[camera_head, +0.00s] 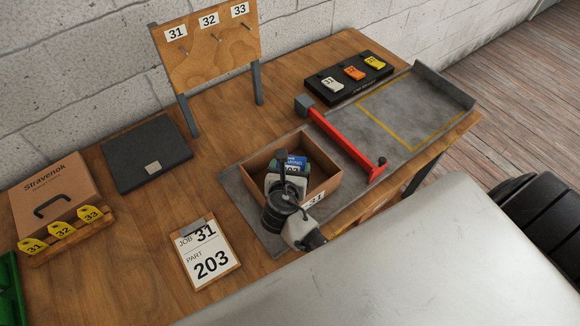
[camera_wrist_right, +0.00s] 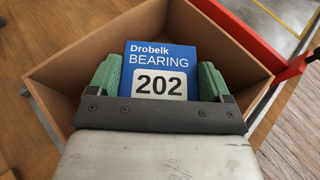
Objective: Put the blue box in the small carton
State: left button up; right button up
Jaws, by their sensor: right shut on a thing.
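The blue box (camera_wrist_right: 158,70), marked "Drobelk BEARING 202", is between the green fingers of my right gripper (camera_wrist_right: 158,80), which is shut on it. In the head view the blue box (camera_head: 296,161) shows only in part, behind my right gripper (camera_head: 289,170). The small open carton (camera_head: 325,188), labelled 31, stands on a grey mat, and the box and fingers are within its opening. I cannot tell whether the box touches the carton floor. My left gripper is not in view.
A red bar (camera_head: 342,140) lies right of the carton, close to it. A clipboard (camera_head: 207,252) reads job 31, part 203. A closed Stravenok box (camera_head: 52,195) and a dark flat case (camera_head: 146,153) are at left. A peg board (camera_head: 207,45) stands behind.

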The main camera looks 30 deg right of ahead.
jog(key=o, duration=0.9)
jog(key=shift+c, duration=0.2)
jog(key=shift+r, duration=0.15)
jog(key=b+v, duration=0.1)
jog(key=v, duration=1.1)
jog(key=shift+r, duration=0.5)
